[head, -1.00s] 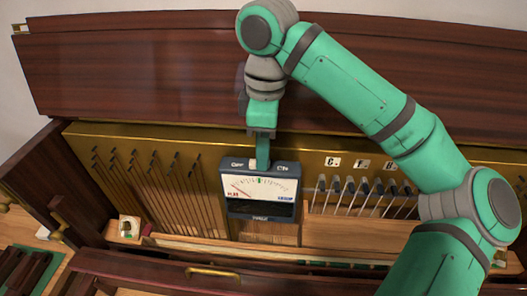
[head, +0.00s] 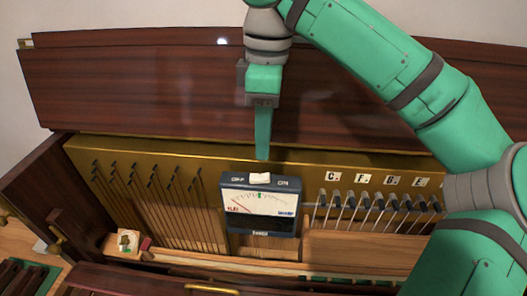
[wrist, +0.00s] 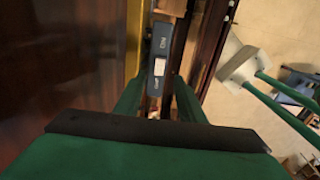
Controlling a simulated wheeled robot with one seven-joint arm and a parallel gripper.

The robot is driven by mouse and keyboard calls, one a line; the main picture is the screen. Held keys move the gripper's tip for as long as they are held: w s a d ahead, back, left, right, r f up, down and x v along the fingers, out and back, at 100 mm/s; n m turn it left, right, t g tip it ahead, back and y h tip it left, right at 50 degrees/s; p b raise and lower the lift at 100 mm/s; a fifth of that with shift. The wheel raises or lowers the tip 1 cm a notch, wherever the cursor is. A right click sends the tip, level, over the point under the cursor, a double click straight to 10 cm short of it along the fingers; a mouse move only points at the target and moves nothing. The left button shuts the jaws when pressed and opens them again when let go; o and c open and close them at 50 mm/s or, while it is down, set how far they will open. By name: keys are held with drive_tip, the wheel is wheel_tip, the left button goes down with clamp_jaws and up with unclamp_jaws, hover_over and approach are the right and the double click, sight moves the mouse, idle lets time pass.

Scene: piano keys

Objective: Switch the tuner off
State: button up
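The tuner (head: 260,225) is a dark blue box with a white needle dial, standing upright in the opened piano. Its top edge carries a white rocker switch (head: 260,178) between OFF at the left and ON at the right. Which side is pressed down I cannot tell surely. My gripper (head: 262,157) points down just above and behind the switch, apart from it. In the wrist view, the green fingers of my gripper (wrist: 159,79) stand apart with nothing held. The tuner (wrist: 161,40) and its switch (wrist: 159,67) show beyond, in the gap between them.
A brass-coloured rail (head: 330,163) with note labels runs behind the tuner. Slanted dark-headed pins (head: 375,205) stand to its right and thin rods (head: 180,205) to its left. The raised wooden lid (head: 130,90) is close behind my gripper.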

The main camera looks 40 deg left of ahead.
drive_tip(key=shift+r, duration=1.1)
